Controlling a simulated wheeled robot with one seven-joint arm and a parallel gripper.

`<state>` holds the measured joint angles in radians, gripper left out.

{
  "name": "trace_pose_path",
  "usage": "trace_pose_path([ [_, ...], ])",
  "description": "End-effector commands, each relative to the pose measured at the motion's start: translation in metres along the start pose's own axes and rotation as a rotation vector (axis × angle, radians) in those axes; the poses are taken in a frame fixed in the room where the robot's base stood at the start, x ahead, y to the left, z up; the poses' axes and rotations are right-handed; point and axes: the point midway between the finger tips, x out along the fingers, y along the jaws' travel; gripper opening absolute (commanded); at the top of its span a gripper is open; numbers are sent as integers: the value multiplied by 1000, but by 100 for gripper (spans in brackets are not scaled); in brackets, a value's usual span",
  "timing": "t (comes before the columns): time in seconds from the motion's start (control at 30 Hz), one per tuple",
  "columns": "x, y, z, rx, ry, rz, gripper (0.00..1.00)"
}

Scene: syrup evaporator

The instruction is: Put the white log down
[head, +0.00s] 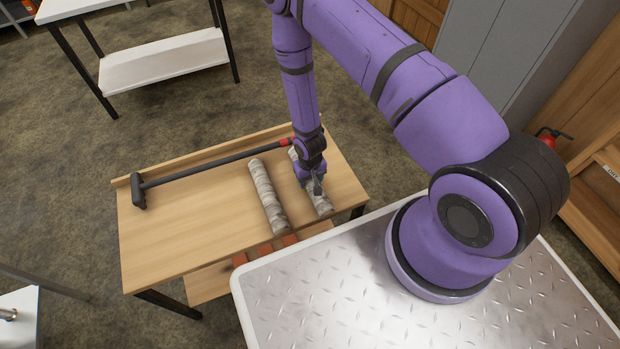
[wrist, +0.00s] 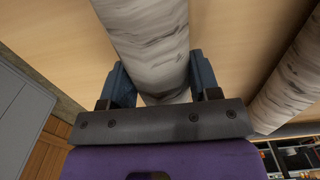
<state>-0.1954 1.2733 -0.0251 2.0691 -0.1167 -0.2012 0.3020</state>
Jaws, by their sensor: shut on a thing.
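The white log (head: 323,200) has pale birch-like bark with grey marks and lies at the right end of the wooden table (head: 180,220), partly hidden under my arm. My gripper (head: 316,183) is over it. In the wrist view the log (wrist: 150,45) runs between the two fingers of my gripper (wrist: 160,85), which are shut on it from both sides. I cannot tell whether the log touches the tabletop or is slightly above it. A second similar log (head: 267,197) lies just to the left, apart from the held one; it also shows at the right in the wrist view (wrist: 295,80).
A long-handled black hammer (head: 210,167) with a red end lies along the table's back, beside a raised rim. Reddish bricks (head: 265,252) sit on the lower shelf. A white table (head: 165,60) stands behind.

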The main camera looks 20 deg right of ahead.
Motion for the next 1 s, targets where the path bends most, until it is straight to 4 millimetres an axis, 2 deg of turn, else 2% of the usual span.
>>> trace_pose_path([
  [0.07,2,0,0,0,0,0,13],
  [0.1,2,0,0,0,-1,0,66],
  [0.17,2,0,0,0,0,0,79],
  [0.2,2,0,0,0,0,0,82],
  [0.57,-4,0,0,0,1,0,82],
  [0.77,-30,0,-1,2,2,-1,82],
  [1.0,-73,0,-1,1,3,-1,82],
])
